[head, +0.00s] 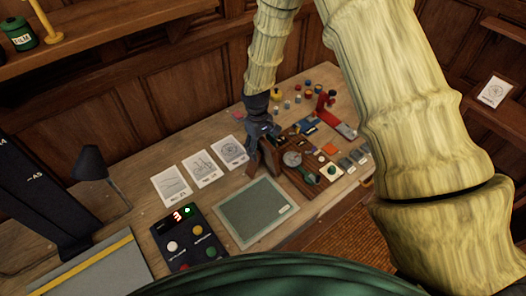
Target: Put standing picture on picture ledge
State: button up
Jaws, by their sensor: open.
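A white picture with a dark line drawing (494,91) stands upright against the wood wall at the right, apparently on the lower picture ledge (487,119). Another ledge (503,29) above it shows no picture. Three white cards with drawings lie in a row on the desk: one at left (171,186), one in the middle (202,169) and one at right (230,152). My gripper (262,153) is open, pointing down over the desk just right of the right-hand card. Its fingertips are small and partly lost against brown wood, and I see nothing held.
A wooden tray of small items (310,160) lies right of my gripper, with small coloured pieces behind. A grey-green mat (255,211), a button panel (187,241) and a dark lamp (90,163) are nearer and left. My arm crosses the right side.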

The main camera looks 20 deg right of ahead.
jog(key=c, duration=1.5)
jog(key=shift+o, duration=0.2)
jog(key=shift+r, duration=0.15)
